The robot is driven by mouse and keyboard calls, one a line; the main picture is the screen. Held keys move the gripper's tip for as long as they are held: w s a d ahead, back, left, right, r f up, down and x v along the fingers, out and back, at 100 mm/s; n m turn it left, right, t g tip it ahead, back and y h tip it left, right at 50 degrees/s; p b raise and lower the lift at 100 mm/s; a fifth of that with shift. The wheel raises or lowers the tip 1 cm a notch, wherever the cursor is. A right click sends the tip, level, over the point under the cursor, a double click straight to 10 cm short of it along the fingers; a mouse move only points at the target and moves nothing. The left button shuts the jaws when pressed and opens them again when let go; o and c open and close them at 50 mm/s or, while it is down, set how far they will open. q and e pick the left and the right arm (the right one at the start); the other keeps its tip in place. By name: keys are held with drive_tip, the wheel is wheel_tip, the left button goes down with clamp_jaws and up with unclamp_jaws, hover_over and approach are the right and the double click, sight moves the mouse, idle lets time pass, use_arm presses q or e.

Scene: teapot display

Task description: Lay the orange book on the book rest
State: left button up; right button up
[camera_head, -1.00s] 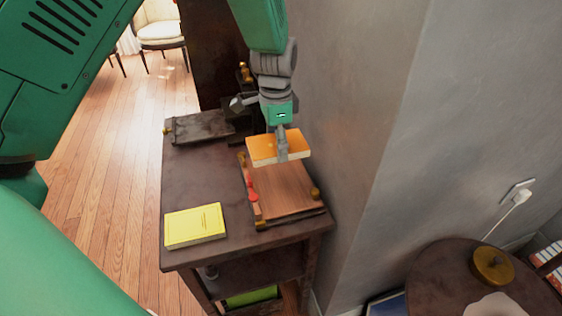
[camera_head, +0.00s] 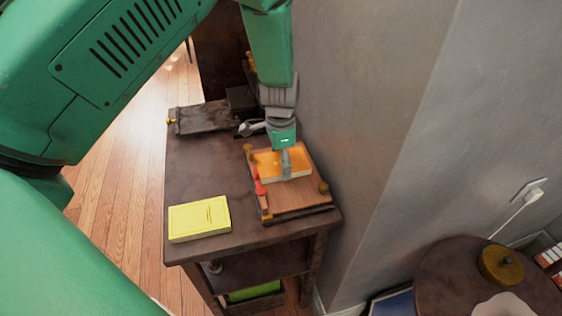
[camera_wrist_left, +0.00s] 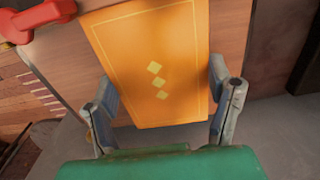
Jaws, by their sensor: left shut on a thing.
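The orange book (camera_head: 281,163) is at the upper part of the wooden book rest (camera_head: 298,197), low over its board or touching it; I cannot tell which. My left gripper (camera_head: 286,163) is shut on the book from above. In the left wrist view the orange cover (camera_wrist_left: 155,62) with yellow diamonds lies between the two fingers (camera_wrist_left: 162,108), one at each side edge. The wooden board (camera_wrist_left: 229,40) shows beyond the book. My right gripper is not in view.
A yellow book (camera_head: 199,218) lies on the dark table (camera_head: 190,178) left of the rest. A dark flat stand (camera_head: 205,117) is at the back. A grey wall (camera_head: 365,120) rises close on the right. A red piece (camera_head: 259,184) sits at the rest's left edge.

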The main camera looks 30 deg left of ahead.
use_arm(q)
drive_tip(key=o, duration=1.4)
drive_tip(key=shift+s+f, duration=0.1)
drive_tip(key=shift+s, duration=0.05)
drive_tip(key=shift+c, duration=0.2)
drive_tip(key=shift+d+r, duration=0.2)
drive_tip(key=shift+d, duration=0.6)
drive_tip(key=shift+d+r, duration=0.1)
drive_tip(key=shift+r, duration=0.15)
drive_tip(key=r, duration=0.2)
drive_tip(key=a+r, duration=0.1)
drive_tip(key=r, duration=0.1)
drive_tip(key=r+p, duration=0.1)
drive_tip(key=r, duration=0.1)
drive_tip(key=shift+a, duration=0.25)
drive_tip(key=shift+d+r, duration=0.2)
drive_tip(key=shift+r, duration=0.2)
drive_tip(key=shift+d+r, duration=0.15)
drive_tip(key=shift+d, duration=0.3)
